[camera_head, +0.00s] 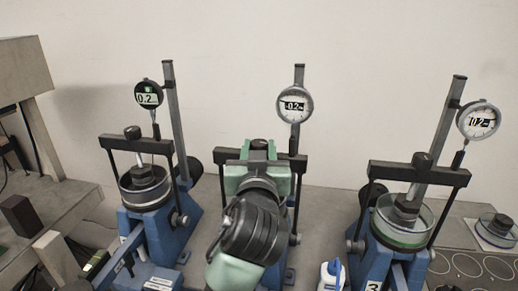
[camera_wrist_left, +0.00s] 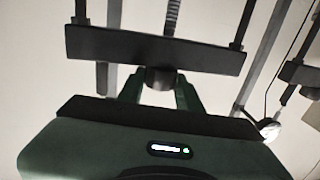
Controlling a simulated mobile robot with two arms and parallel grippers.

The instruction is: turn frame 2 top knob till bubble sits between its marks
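Frame 2 (camera_head: 230,153) is the middle blue stand, with a dark crossbar and a round dial (camera_head: 294,104) reading about 0.2. Its dark top knob (camera_head: 259,144) sits above the crossbar; it also shows in the left wrist view (camera_wrist_left: 160,78). My left gripper (camera_head: 259,150) has its green fingers on both sides of the knob, seemingly touching it; the fingers also show in the left wrist view (camera_wrist_left: 160,88). My wrist hides the lower middle of frame 2, and I see no bubble or marks. My right gripper is not in view.
A white and blue bottle (camera_head: 332,276) stands low between the middle and right stands.

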